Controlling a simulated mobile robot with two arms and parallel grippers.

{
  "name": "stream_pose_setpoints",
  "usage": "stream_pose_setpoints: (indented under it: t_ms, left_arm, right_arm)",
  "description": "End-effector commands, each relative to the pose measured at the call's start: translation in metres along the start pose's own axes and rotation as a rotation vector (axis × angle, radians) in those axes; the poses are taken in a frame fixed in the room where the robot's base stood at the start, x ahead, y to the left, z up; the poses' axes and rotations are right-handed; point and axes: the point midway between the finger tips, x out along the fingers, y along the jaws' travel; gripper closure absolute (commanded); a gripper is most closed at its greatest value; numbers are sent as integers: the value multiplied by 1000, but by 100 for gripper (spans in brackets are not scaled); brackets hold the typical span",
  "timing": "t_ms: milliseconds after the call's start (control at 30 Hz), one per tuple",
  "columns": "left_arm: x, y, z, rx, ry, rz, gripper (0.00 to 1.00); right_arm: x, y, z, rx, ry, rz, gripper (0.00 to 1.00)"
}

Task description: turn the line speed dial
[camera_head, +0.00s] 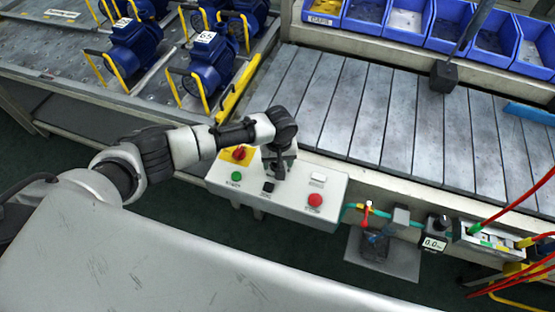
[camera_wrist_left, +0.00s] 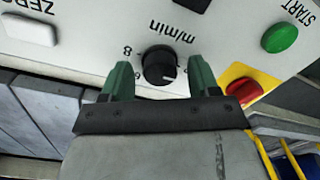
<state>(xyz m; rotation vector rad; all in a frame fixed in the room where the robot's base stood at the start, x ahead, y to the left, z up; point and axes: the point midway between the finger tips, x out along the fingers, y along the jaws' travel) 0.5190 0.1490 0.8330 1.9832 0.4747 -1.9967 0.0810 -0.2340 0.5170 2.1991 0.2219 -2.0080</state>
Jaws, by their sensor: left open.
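The line speed dial (camera_wrist_left: 158,64) is a round black knob with a white pointer mark, on a white panel face marked "m/min", with an "8" beside it. In the left wrist view its pointer faces the lower right. My left gripper (camera_wrist_left: 160,76) is open, with one green finger on each side of the dial; the dial sits between them, and contact is not visible. In the head view my left gripper (camera_head: 278,168) is over the control box (camera_head: 290,206) and hides the dial.
On the box are a green START button (camera_head: 236,177), a red-and-yellow switch (camera_head: 239,154), a black switch (camera_head: 268,187), a white ZERO button (camera_head: 318,180) and a red button (camera_head: 315,200). A slatted conveyor (camera_head: 385,115) lies behind. Blue pumps (camera_head: 209,62) stand at upper left.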

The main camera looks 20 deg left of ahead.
Motion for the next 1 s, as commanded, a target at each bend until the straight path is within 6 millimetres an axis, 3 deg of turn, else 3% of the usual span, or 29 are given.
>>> stream_pose_setpoints:
  t_ms: [167, 500, 1000]
  left_arm:
    - [0, 0, 0, 1, 0, 0, 39]
    - [0, 0, 0, 1, 0, 0, 88]
    - [-2, 0, 1, 146, 2, 0, 88]
  right_arm:
    - [0, 0, 0, 0, 1, 0, 57]
    - [0, 0, -1, -1, 1, 0, 57]
    - [-9, 1, -2, -1, 1, 1, 57]
